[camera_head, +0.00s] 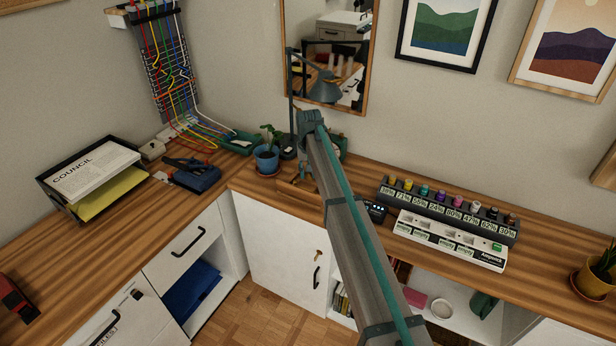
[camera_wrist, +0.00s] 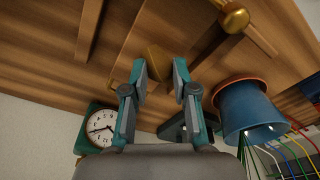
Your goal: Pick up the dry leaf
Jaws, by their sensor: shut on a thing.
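A small brown, leaf-like piece, which I take for the dry leaf (camera_wrist: 156,54), shows between and just beyond the fingertips of my gripper (camera_wrist: 160,72) in the wrist view. My gripper's jaws are part-way closed with the piece between them. Their contact with it is hard to make out against the brown wood. In the head view my arm hides most of the gripper, which is at the back corner of the desk beside the plant in a blue pot (camera_head: 266,160). I cannot make out the leaf in that view.
The blue pot stands close to my gripper in the wrist view (camera_wrist: 248,108). A green clock (camera_wrist: 100,128) is on the other side. A desk lamp (camera_head: 324,90) stands behind. A rack of small coloured bottles (camera_head: 447,207) is to the right. Bare desk (camera_head: 120,225) lies front left.

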